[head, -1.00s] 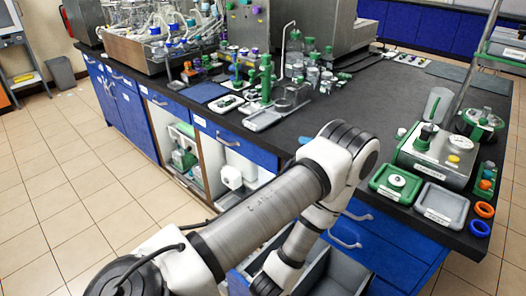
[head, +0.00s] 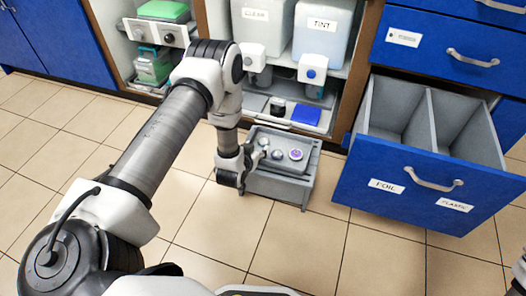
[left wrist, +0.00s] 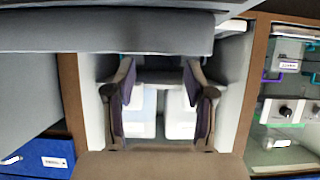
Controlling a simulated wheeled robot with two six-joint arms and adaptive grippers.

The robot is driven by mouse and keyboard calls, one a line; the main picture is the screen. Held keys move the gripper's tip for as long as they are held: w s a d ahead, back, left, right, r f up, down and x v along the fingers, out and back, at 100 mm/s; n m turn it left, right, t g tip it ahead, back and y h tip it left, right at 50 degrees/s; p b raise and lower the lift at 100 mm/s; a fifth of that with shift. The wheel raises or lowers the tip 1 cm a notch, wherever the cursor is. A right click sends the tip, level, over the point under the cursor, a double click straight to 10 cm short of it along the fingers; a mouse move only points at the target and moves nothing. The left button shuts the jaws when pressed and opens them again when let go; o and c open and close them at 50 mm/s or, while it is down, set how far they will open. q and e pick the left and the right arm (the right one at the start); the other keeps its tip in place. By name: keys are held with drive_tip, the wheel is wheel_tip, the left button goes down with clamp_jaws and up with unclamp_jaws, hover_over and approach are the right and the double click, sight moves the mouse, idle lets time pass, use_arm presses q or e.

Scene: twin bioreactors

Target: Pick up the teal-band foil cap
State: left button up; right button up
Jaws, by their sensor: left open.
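My left gripper (head: 258,158) is at the left side of a low grey stand (head: 287,187) on the floor. Small round silvery caps lie on the stand's top, close to the fingertips. One cap (head: 296,154) at the right has a purple centre. A silvery cap (head: 277,155) lies left of it, nearer my gripper. The caps are too small to tell which has a teal band. In the left wrist view my left gripper (left wrist: 160,92) is open with nothing held between its fingers, and no cap is clearly seen there.
An open blue drawer (head: 390,185) with FOIL and PLASTIC labels juts out right of the stand. Behind the stand is an open cabinet with CLEAR (head: 258,28) and TINT (head: 322,38) containers. Tiled floor (head: 300,250) is free in front.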

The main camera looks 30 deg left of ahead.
sight(262, 143)
use_arm(q)
drive_tip(key=b+x, duration=0.2)
drive_tip(key=x, duration=0.1)
drive_tip(key=b+x, duration=0.2)
drive_tip(key=x, duration=0.1)
drive_tip(key=shift+w+f, duration=0.15)
drive_tip(key=shift+f, duration=0.25)
drive_tip(key=shift+w+r, duration=0.1)
drive_tip(key=shift+r, duration=0.05)
drive_tip(key=c, duration=0.6)
drive_tip(key=shift+o, duration=0.2)
drive_tip(key=shift+r, duration=0.15)
